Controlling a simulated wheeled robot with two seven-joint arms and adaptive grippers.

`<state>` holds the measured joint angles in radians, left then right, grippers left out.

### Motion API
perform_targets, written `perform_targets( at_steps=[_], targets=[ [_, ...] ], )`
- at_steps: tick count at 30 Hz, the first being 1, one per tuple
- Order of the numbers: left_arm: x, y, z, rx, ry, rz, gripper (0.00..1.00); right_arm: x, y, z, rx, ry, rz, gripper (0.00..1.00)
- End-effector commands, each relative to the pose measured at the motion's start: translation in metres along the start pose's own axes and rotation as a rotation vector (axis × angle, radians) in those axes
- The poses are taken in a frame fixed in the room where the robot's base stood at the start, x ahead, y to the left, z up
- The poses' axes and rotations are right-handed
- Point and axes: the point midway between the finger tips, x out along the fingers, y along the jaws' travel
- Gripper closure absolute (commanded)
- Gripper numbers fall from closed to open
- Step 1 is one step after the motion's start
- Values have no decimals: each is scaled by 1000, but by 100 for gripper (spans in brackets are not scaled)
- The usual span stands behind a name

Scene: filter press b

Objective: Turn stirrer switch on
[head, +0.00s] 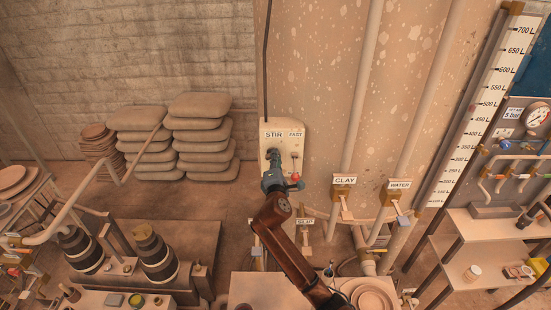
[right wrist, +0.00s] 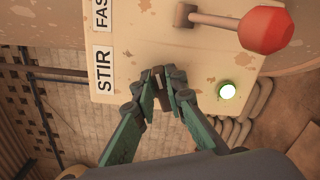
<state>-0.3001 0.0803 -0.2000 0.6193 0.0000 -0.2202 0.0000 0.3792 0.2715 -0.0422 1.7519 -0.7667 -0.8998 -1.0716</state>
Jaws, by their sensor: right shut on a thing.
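A cream control box (head: 283,126) with STIR and FAST labels is on the large speckled wall; it fills the upper middle of the right wrist view (right wrist: 200,60). My right gripper (head: 272,157) is at the STIR side of the box. In the right wrist view its green fingers (right wrist: 164,82) are shut on a small dark switch (right wrist: 158,74) below the STIR label (right wrist: 103,70). The fingers hide most of the switch, so I cannot tell its position. A round lamp (right wrist: 228,91) beside the fingers glows white with a green rim. My left gripper is out of view.
A lever with a red knob (right wrist: 267,29) sits on the FAST side, close to my right gripper; it also shows in the head view (head: 296,177). CLAY (head: 345,181) and WATER (head: 399,185) valves are to the right. Stacked sacks (head: 202,135) stand left of the box.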

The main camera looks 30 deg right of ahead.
Motion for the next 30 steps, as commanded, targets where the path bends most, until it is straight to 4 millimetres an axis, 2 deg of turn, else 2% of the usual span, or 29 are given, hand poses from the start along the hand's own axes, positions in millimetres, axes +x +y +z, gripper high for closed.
perform_targets(
  at_steps=[6, 15, 30],
  targets=[
    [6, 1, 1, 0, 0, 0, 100, 0, -4, -2, 179, 2, -2, 100],
    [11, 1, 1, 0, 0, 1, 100, 0, -6, -2, 340, 1, -2, 100],
    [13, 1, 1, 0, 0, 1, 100, 0, -6, -2, 404, 2, -2, 100]
  ],
)
